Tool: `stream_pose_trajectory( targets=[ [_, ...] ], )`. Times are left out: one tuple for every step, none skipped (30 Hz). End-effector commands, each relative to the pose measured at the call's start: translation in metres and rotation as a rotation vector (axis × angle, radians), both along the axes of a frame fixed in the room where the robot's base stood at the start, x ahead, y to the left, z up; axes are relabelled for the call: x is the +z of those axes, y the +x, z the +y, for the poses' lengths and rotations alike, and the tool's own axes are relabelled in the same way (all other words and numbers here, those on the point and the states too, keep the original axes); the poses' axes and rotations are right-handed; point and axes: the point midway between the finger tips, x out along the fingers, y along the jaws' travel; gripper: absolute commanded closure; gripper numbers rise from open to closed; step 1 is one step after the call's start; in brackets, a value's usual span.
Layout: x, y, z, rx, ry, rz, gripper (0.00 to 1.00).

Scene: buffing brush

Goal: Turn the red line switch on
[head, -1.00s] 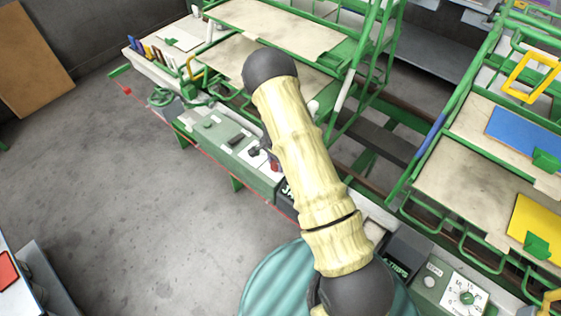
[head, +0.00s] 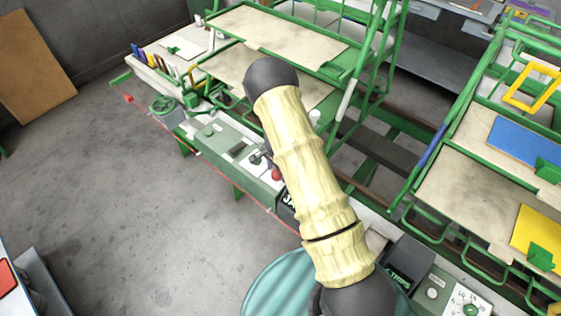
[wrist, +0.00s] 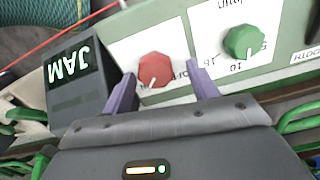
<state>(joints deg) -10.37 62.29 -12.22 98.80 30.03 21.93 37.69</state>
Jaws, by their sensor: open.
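The red line switch (wrist: 155,70) is a red round knob on a white plate of the green machine panel, and its white pointer mark faces the lower edge of the wrist view. Upside-down lettering beside it is partly covered by a finger. My gripper (wrist: 161,66) is open and empty, its two purple fingers on either side of the knob in that view. I cannot tell whether either finger touches it.
A green dial (wrist: 244,40) with numbers sits right of the red knob. A black box marked JAM (wrist: 76,82) stands to its left. In the head view, green-railed shelves (head: 285,40) rise behind the panel. The grey floor (head: 110,180) at left is clear.

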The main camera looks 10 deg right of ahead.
Motion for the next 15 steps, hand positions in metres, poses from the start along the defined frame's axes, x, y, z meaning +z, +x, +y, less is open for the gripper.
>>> stream_pose_trajectory(
  targets=[
    [0.002, 0.000, 0.001, 0.001, 0.000, 0.000, 0.41],
    [0.004, 0.000, 0.001, 0.001, 0.000, -0.001, 0.41],
    [0.007, 0.000, 0.001, 0.001, 0.000, -0.001, 0.41],
    [0.009, 0.000, 0.001, 0.001, 0.000, -0.001, 0.41],
    [0.013, 0.001, 0.001, 0.001, 0.000, -0.002, 0.41],
    [0.018, 0.001, 0.001, 0.001, 0.000, -0.002, 0.41],
    [0.022, 0.000, 0.001, 0.001, 0.000, -0.001, 0.41],
    [0.027, 0.000, 0.000, 0.001, 0.000, -0.001, 0.41],
    [0.034, 0.001, 0.000, 0.001, 0.000, -0.004, 0.41],
    [0.040, 0.001, -0.001, 0.001, 0.000, -0.004, 0.41],
    [0.046, 0.001, -0.001, 0.000, 0.001, -0.003, 0.41],
    [0.053, 0.001, -0.001, -0.002, 0.000, -0.004, 0.41],
    [0.059, 0.001, -0.001, -0.003, 0.001, -0.003, 0.41],
    [0.065, 0.001, -0.002, -0.003, 0.000, -0.004, 0.41],
    [0.073, 0.001, -0.001, -0.002, 0.000, -0.004, 0.41]
  ],
)
